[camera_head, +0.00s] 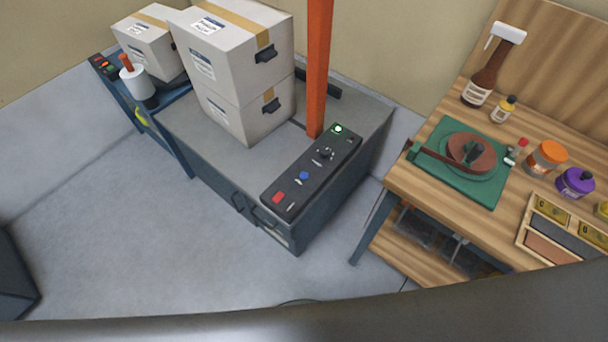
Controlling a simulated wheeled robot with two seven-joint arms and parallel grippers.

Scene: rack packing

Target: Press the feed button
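A black control panel (297,189) lies on the front right of a grey machine cabinet (190,125). It carries a red button (278,197), a blue button (304,175), a round dark knob (327,153) and a lit green button (338,128). Small pale labels sit between them, too small to read, so I cannot tell which one is the feed button. Nothing touches the panel. Neither of my grippers is in view.
White boxes (240,112) are stacked on the cabinet beside an orange post (319,70). A smaller panel (104,66) and a white roll (136,86) are at left. A wooden bench (400,179) with bottles and jars stands at right. The floor in front is clear.

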